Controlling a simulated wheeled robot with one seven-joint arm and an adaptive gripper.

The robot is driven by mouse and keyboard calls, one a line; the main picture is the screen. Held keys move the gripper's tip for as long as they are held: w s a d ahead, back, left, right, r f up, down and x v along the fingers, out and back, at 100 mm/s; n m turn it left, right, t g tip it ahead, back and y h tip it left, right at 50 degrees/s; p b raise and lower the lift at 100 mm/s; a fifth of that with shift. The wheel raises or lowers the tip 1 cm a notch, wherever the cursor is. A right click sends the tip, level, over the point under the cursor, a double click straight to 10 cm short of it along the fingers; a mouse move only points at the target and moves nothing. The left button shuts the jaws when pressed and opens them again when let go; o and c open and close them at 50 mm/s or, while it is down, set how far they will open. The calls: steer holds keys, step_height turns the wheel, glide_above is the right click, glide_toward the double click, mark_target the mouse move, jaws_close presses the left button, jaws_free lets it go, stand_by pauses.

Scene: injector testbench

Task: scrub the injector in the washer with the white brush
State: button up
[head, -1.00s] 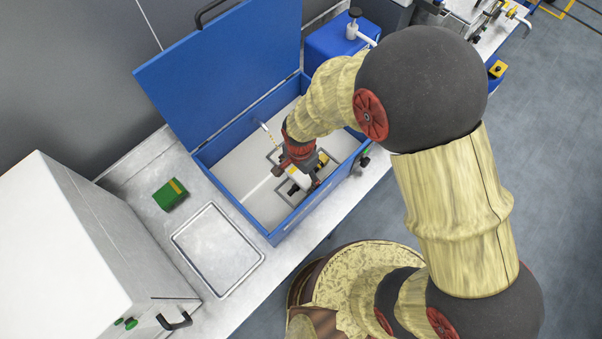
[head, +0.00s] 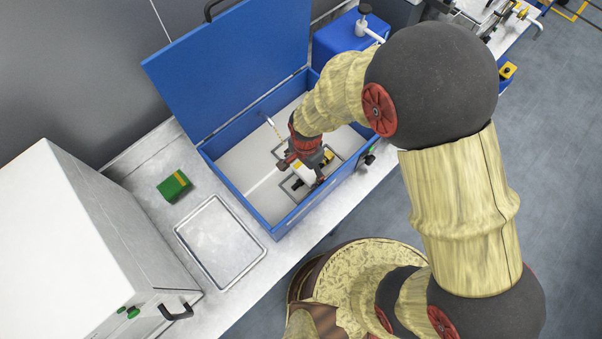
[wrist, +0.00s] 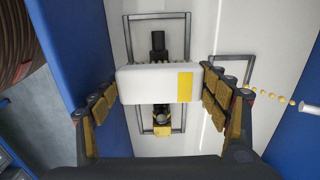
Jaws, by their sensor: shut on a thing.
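My gripper (wrist: 160,90) is inside the open blue washer (head: 233,196), shut on the white brush (wrist: 145,85), which has a yellow band near one end. In the wrist view the brush lies across the jaws, above the injector. The injector shows as a black upper part (wrist: 158,45) and a yellow and black lower part (wrist: 162,120), in a grey frame on the white floor; its middle is hidden behind the brush. I cannot tell whether brush and injector touch. In the head view the brush (head: 305,174) shows below my gripper.
The washer's walls stand close around my gripper and its lid (head: 230,65) is up. A jointed spout (wrist: 284,99) reaches into the washer. A green and yellow block (head: 174,186) and an empty tray (head: 220,242) are on the bench to the left.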

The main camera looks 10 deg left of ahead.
mark_target(298, 183)
steer(key=shift+w+d+f, duration=0.1)
steer(key=shift+w+d, duration=0.1)
steer(key=shift+d, duration=0.05)
steer(key=shift+s+a, duration=1.2)
steer(key=shift+s, duration=0.15)
steer(key=shift+w+d, duration=1.2)
steer(key=shift+w, duration=0.15)
steer(key=shift+s+a, duration=1.25)
steer(key=shift+s, duration=0.1)
steer(key=shift+w+d, duration=1.25)
steer(key=shift+w, duration=0.15)
step_height(298, 183, up, 16)
steer(key=p, duration=1)
steer(key=shift+p, duration=0.4)
